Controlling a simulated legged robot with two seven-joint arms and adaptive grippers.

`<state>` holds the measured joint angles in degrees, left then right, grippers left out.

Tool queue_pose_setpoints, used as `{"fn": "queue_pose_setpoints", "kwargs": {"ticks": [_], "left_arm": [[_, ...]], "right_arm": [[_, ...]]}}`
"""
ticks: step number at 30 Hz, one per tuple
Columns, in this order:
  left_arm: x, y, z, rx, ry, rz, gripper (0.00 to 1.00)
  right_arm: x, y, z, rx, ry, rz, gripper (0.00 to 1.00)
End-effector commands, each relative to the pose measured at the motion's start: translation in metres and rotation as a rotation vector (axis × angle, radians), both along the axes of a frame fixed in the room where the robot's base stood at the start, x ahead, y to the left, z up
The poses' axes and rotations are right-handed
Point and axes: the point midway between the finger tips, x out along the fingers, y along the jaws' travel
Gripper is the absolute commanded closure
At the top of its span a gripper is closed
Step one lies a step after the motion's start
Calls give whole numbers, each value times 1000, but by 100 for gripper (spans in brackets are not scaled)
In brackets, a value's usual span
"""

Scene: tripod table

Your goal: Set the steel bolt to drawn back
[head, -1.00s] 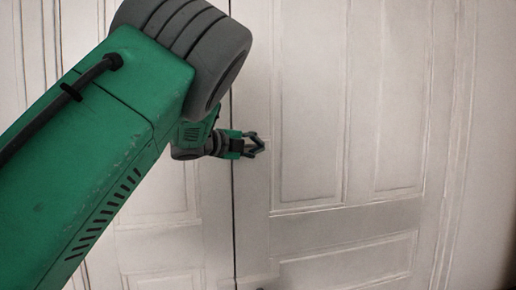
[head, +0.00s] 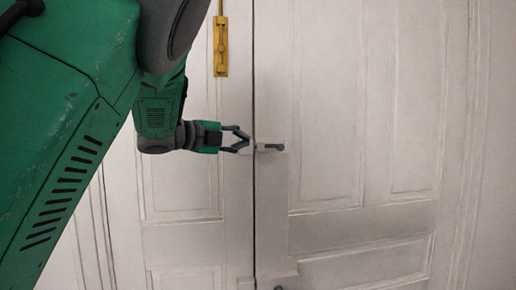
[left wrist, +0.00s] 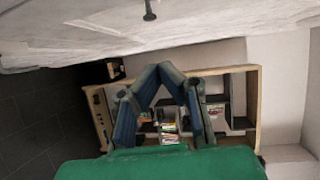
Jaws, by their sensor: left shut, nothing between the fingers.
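A small grey steel bolt (head: 270,147) sits on a pale plate at the seam between two white door leaves in the head view. Its grey bar lies level, just right of the seam. Its left part is close to my fingers, so I cannot tell how far it reaches across. My left gripper (head: 246,140) is shut and empty, just left of the seam beside the bolt; I cannot tell if it touches. In the left wrist view my left gripper's fingertips (left wrist: 166,70) meet. A grey knob (left wrist: 149,11) sticks out of the white door above them, apart from the fingers. My right gripper is not in view.
A brass bolt (head: 221,48) is mounted upright on the left leaf, higher up. Another dark fitting (head: 278,287) shows at the bottom edge. The panelled right leaf (head: 340,100) is clear. The left wrist view shows a wooden shelf unit (left wrist: 252,90) with books.

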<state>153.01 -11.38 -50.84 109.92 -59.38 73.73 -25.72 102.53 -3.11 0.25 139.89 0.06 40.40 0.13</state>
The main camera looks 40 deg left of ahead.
Motion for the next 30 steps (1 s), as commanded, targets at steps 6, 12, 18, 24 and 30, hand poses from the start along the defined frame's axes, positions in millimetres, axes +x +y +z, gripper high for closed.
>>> {"fn": "queue_pose_setpoints", "kwargs": {"ticks": [6,12,18,24,30], "left_arm": [[-4,27,-40,-57,-107,15,100],[-8,25,-56,-82,-225,10,100],[-4,15,-53,-79,-263,4,100],[24,8,-47,-75,-260,4,100],[66,3,-42,-79,-260,5,100]], "right_arm": [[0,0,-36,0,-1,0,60],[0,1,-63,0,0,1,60],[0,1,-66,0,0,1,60],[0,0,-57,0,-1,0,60],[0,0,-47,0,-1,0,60]]}}
